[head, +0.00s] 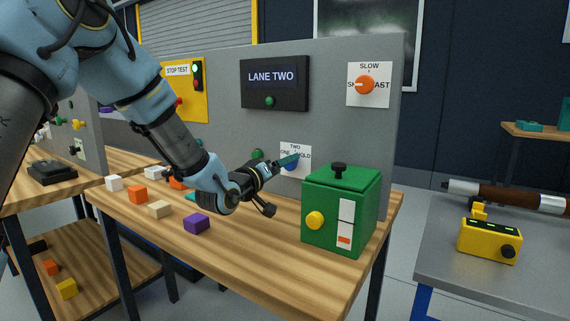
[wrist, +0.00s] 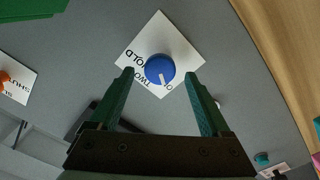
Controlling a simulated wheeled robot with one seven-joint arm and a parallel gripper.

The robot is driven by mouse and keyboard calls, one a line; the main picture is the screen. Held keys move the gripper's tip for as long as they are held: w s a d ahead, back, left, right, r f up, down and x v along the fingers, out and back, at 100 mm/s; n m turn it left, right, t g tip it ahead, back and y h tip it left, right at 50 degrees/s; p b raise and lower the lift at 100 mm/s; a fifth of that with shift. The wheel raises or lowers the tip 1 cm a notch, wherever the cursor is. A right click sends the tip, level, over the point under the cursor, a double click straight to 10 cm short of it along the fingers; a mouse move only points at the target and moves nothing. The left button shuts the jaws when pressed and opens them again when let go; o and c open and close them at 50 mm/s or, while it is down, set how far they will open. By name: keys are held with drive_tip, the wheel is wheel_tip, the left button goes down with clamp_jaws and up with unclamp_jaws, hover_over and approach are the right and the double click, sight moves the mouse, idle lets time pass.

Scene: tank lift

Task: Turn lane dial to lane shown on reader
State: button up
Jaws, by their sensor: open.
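The reader (head: 274,84) on the grey panel shows LANE TWO, with a green knob below the text. The lane dial is a blue knob (head: 291,163) on a white plate marked ONE, TWO and HOLD, low on the panel. My gripper (head: 285,161) partly covers it in the head view. In the wrist view the blue dial (wrist: 160,69) lies between the tips of my open gripper (wrist: 160,77), with a gap on each side. Its white mark points toward the partly hidden ONE label. Whether the tips reach around the knob is unclear.
A green box (head: 340,212) with a black top knob stands right of my gripper on the wooden table. Several small blocks, including a purple one (head: 196,223), lie left. An orange SLOW/FAST dial (head: 366,85) is higher on the panel.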

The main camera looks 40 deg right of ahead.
drive_tip(key=shift+x, duration=0.9)
clamp_jaws()
